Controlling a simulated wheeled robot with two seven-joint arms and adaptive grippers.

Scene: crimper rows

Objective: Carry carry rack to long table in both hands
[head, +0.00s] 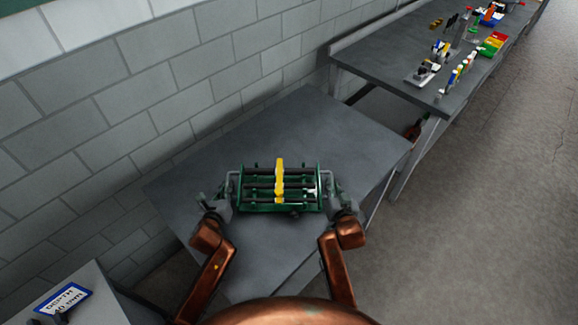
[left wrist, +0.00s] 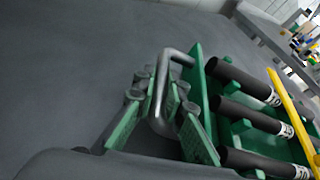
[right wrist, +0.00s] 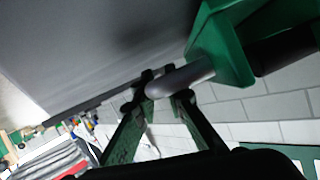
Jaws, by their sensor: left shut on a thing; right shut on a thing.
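The carry rack (head: 256,207) is a green frame with dark rods, a yellow bar across its middle and a metal handle at each end. It is level in front of me over a grey table; I cannot tell whether it touches the top. My left gripper (head: 224,204) is shut on the left handle, and the handle (left wrist: 160,92) shows between its fingers in the left wrist view. My right gripper (head: 338,204) is shut on the right handle, which shows in the right wrist view (right wrist: 182,77). The long table (head: 385,72) runs along the wall at the upper right.
The grey table (head: 310,125) under the rack has a bare top. The long table holds a tool stand (head: 424,73) and several coloured bins (head: 493,44). A surface with a blue-edged sign (head: 63,298) is at lower left. Open floor (head: 480,200) lies to the right.

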